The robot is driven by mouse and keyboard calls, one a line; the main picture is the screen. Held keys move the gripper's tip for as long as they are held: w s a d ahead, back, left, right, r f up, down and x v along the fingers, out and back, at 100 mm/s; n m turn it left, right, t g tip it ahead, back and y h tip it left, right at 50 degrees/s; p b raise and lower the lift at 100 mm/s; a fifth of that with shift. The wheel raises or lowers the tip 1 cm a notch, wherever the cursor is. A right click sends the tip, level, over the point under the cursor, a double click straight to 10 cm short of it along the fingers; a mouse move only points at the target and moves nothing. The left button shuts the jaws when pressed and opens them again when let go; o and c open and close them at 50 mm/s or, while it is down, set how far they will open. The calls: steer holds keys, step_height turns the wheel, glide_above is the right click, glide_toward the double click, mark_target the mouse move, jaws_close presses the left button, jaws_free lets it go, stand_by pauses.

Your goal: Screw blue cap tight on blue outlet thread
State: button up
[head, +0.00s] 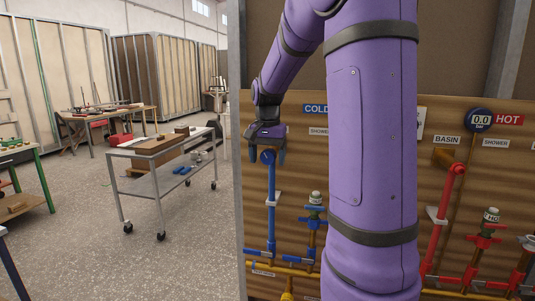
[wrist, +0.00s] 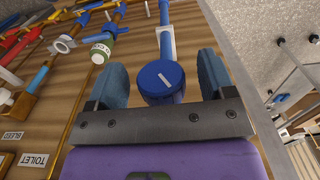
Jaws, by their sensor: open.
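The blue cap (wrist: 161,82), round with a white line on its face, sits at the end of the blue pipe (head: 271,215) on the left of the wooden board. In the wrist view the blue pipe (wrist: 164,14) runs away behind it. My gripper (head: 267,158) is above the pipe's top end. In the wrist view my gripper (wrist: 162,74) is open, one finger on each side of the cap, with a gap visible on both sides. The cap hides the blue outlet thread, so I cannot tell how tightly it sits.
A capped valve with blue fittings (head: 314,212) stands right of the blue pipe. A red pipe (head: 444,215) and red valve (head: 487,235) are farther right, under the HOT label (head: 509,120). A grey trolley (head: 160,165) stands left on open floor.

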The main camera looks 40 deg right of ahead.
steer(key=c, duration=1.1)
steer(key=shift+o, duration=0.2)
steer(key=shift+t+y, duration=0.8)
steer(key=shift+t, duration=0.7)
steer(key=shift+s+d+t+y, duration=0.1)
steer(key=shift+t+y, duration=0.2)
steer(key=shift+t, duration=0.2)
steer(key=shift+t+y, duration=0.6)
steer(key=shift+t, duration=0.4)
steer(key=shift+f+t+y, duration=0.15)
steer(key=shift+t+y, duration=0.45)
steer(key=shift+t, duration=0.2)
steer(key=shift+t+y, duration=0.3)
steer(key=shift+t, duration=0.4)
